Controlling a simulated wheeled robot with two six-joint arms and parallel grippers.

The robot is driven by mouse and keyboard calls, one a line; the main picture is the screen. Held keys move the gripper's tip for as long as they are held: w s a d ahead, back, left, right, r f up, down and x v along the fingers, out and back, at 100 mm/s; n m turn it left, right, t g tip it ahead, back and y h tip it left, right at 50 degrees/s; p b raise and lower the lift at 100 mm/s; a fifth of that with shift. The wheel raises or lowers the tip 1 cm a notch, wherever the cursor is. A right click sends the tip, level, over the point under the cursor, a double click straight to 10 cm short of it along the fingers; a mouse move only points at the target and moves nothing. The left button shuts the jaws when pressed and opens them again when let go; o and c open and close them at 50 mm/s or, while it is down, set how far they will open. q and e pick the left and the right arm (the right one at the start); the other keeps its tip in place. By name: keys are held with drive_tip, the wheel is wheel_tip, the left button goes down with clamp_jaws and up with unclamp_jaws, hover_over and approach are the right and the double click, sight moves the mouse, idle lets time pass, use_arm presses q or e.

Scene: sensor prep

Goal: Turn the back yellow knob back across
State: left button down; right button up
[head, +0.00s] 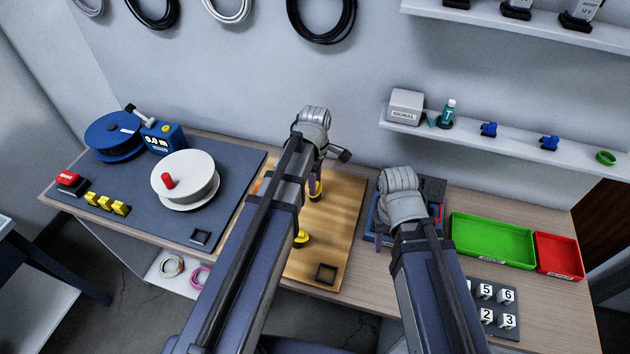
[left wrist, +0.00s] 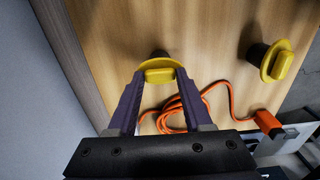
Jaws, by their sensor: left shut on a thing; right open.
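The back yellow knob (head: 313,196) stands on the wooden board (head: 345,215), partly hidden by my left wrist. In the left wrist view this knob (left wrist: 158,73) lies between the two purple fingers of my left gripper (left wrist: 158,77), which is shut on its bar. The bar runs side to side there. In the head view my left gripper (head: 316,186) points down at the knob. The front yellow knob (head: 301,238) is nearer, free of any gripper. My right gripper (head: 402,218) is open above the blue tool holder (head: 372,221); its fingers are mostly hidden behind my right wrist.
An orange cable (left wrist: 182,112) lies close to my left fingers. The grey mat at left holds a white reel (head: 195,172), a blue reel (head: 108,138) and yellow clips (head: 105,203). Green (head: 490,238) and red (head: 558,254) trays stand at right. A wall shelf (head: 470,138) is behind.

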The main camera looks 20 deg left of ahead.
use_arm(q)
drive_tip(key=m, duration=0.8)
drive_tip(key=shift+m, duration=0.4)
drive_tip(key=m, duration=0.4)
drive_tip(key=shift+m, duration=2.5)
drive_tip(key=shift+c, duration=1.6)
unclamp_jaws()
